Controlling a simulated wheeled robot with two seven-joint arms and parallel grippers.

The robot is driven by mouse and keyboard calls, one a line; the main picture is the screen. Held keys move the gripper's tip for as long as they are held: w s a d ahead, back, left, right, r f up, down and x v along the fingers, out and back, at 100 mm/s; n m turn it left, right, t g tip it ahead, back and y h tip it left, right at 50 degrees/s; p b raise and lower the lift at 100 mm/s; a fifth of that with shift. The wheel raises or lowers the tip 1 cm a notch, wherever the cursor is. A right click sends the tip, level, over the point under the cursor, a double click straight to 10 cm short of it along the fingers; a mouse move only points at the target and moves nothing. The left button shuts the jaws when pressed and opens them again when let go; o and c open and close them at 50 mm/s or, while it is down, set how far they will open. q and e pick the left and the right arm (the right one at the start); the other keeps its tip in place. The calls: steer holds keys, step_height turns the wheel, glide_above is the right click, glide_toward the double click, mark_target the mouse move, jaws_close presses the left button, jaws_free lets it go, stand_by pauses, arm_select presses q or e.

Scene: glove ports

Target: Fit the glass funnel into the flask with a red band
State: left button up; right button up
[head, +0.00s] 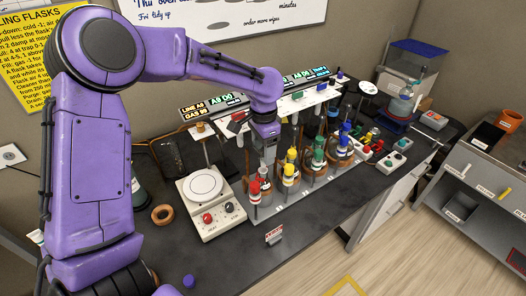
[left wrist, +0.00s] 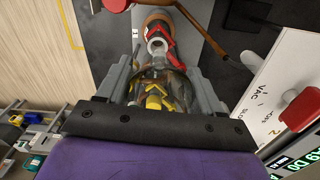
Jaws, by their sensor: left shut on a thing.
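My left gripper (head: 268,158) points down over the row of flasks on the bench. In the left wrist view its two fingers (left wrist: 160,90) are closed on a clear, rounded glass piece, which looks like the glass funnel (left wrist: 150,82); yellow parts show through or behind it. The flask with red fittings (head: 254,203) stands at the near left end of the row, just left of the gripper. In the left wrist view a red clip and pale open neck (left wrist: 157,44) show just beyond the fingertips. I cannot tell whether funnel and neck touch. My right gripper is not in view.
Flasks with yellow (head: 290,172), green (head: 318,158) and blue (head: 344,140) fittings stand close to the right. A hotplate (head: 205,189) is left of the gripper. A lit sign and white shelf stand behind. A cork ring (head: 162,215) lies on the bench.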

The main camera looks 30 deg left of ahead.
mark_target(263, 160)
arm_select(q)
steer(key=shift+s+d+f, duration=0.1)
steer(key=shift+s+f, duration=0.05)
steer(key=shift+f, duration=0.3)
steer(key=shift+s+d+f, duration=0.1)
steer(key=shift+s+f, duration=0.05)
steer(key=shift+f, duration=0.3)
steer(key=shift+a+f, duration=0.1)
steer(key=shift+f, duration=0.4)
steer(key=shift+f, duration=0.15)
steer(key=o, duration=1)
